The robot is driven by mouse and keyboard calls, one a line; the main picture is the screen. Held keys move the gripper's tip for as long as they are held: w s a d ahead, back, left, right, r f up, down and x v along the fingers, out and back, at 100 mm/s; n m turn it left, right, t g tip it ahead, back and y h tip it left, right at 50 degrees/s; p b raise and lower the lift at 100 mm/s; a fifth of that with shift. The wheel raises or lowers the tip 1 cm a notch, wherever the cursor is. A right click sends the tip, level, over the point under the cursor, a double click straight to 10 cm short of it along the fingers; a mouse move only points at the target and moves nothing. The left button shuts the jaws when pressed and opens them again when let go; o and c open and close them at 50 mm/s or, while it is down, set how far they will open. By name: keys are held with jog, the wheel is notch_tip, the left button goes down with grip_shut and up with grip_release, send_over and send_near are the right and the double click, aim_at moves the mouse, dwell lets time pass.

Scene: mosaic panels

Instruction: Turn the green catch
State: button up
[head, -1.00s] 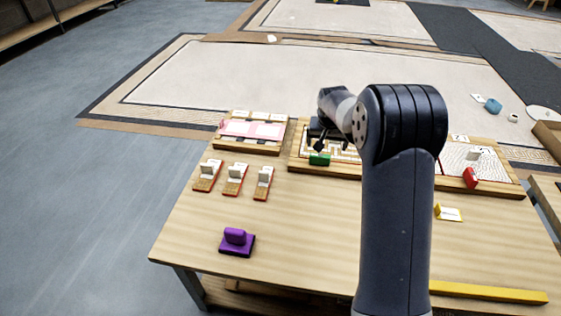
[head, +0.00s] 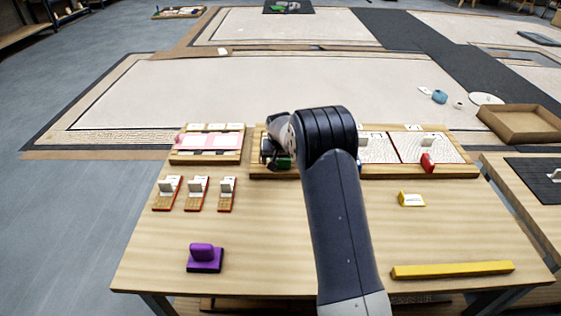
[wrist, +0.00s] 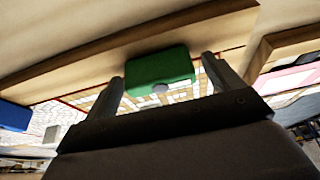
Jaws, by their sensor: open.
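The green catch (head: 284,162) is at the front edge of the mosaic board (head: 375,170), partly hidden by my arm in the head view. In the wrist view the green catch (wrist: 158,62) is a rounded green block on the board's wooden edge, between my two fingers. My gripper (wrist: 164,80) is open, with one finger to each side of the catch. I cannot tell whether the fingers touch it. In the head view my gripper (head: 270,156) is mostly hidden behind my arm.
A red catch (head: 427,162) is on the same board at right. A pink panel (head: 212,142) is to the left. Three small stands are in front of it. A purple block (head: 204,259), a yellow piece (head: 411,199) and a yellow bar (head: 453,271) lie on the table. The table's front middle is clear.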

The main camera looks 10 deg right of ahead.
jog(key=shift+c, duration=0.2)
jog(key=c, duration=0.9)
jog(key=shift+c, duration=0.2)
jog(key=shift+n+p, duration=0.3)
jog(key=shift+n, duration=0.1)
jog(key=n+y+p, duration=0.1)
jog(key=n, duration=0.2)
jog(key=n+y, duration=0.1)
jog(key=n, duration=0.1)
jog(key=n+y, duration=0.1)
jog(key=n, duration=0.2)
jog(key=shift+n+g+y+b, duration=0.3)
jog(key=shift+g+b, duration=0.1)
jog(key=n+g+y, duration=0.1)
jog(key=n, duration=0.3)
jog(key=shift+n+g+y+p, duration=0.35)
jog(key=shift+n+g, duration=0.55)
jog(key=shift+n, duration=1.3)
